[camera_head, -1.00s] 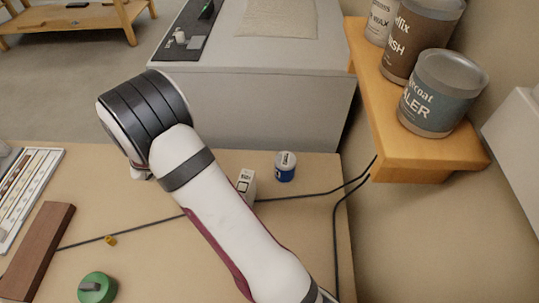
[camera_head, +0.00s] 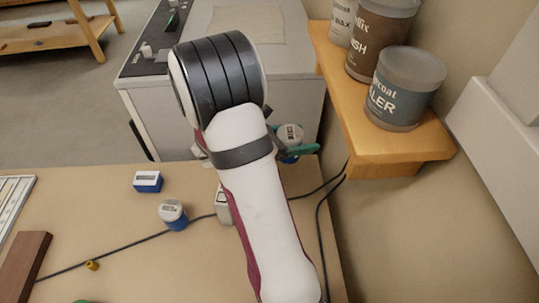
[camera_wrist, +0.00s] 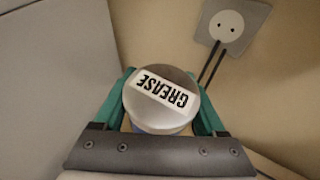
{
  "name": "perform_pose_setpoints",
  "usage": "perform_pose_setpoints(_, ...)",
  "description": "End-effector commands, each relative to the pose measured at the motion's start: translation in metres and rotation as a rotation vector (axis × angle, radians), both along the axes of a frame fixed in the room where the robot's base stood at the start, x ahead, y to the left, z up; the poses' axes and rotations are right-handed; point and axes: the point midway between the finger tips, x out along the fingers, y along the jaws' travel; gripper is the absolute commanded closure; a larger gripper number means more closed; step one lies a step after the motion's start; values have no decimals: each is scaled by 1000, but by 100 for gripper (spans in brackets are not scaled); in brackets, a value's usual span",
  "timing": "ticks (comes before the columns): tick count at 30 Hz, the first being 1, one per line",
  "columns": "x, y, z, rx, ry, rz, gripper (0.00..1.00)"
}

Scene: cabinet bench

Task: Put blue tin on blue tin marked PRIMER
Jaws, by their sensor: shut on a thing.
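My gripper (camera_head: 292,148) has green fingers and is shut on a round blue tin with a grey lid (camera_head: 291,133), at the back right of the bench in the head view. In the wrist view the lid of the tin (camera_wrist: 160,103) reads GREASE and sits between the fingers (camera_wrist: 160,85); a little blue shows below it. Two other blue tins stand on the bench to the left of my arm: a round one with a pale lid (camera_head: 172,215) and a rectangular one with a white label (camera_head: 148,182). Their labels are too small to read, so I cannot tell which is PRIMER.
A white box (camera_head: 223,207) stands partly hidden behind my arm. A black cable (camera_head: 125,246) crosses the bench. A small yellow piece (camera_head: 92,265) and a brown block (camera_head: 24,266) lie at left. A wooden shelf with cans (camera_head: 395,141) juts out at right. A socket (camera_wrist: 229,27) is on the wall.

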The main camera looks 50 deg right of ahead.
Motion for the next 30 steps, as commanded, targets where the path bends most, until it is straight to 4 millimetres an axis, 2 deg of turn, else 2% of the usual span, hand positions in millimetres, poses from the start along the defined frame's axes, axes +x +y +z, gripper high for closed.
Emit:
perform_pose_setpoints(1,16,4,-10,1,3,7,99)
perform_pose_setpoints(3,36,8,-22,-1,1,4,99)
perform_pose_setpoints(8,63,15,-38,-1,-1,3,99)
perform_pose_setpoints(15,66,16,-78,2,2,3,99)
perform_pose_setpoints(26,66,16,-84,1,-1,3,99)
perform_pose_setpoints(27,66,16,-84,1,0,4,22)
perform_pose_setpoints(30,66,16,-83,1,-1,3,4)
